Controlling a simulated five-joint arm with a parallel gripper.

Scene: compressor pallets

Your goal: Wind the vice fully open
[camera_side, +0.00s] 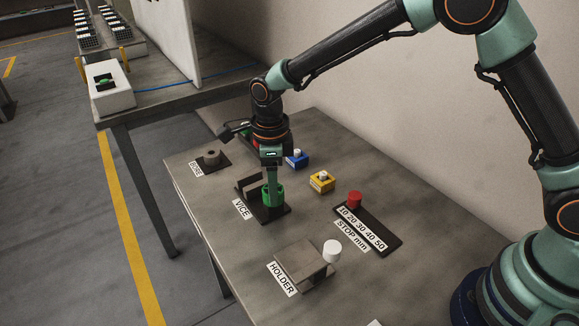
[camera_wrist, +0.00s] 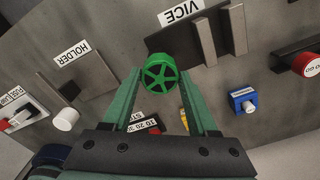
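The vice (camera_side: 250,187) sits mid-table by its VICE label, with a green spoked handwheel (camera_side: 273,194) on its near end. In the wrist view the handwheel (camera_wrist: 160,73) faces me, and two upright vice jaws (camera_wrist: 206,42) show to its right with a gap between them. My gripper (camera_side: 272,182) points down at the handwheel. In the wrist view its two fingertips (camera_wrist: 161,76) lie on either side of the wheel, close to its rim. I cannot tell whether they touch it.
The HOLDER block (camera_side: 300,259) with a white knob (camera_side: 332,250) is nearer the front. The STOP scale (camera_side: 367,229) with a red knob (camera_side: 355,200), a yellow box (camera_side: 321,182) and a blue box (camera_side: 296,160) stand right of the vice.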

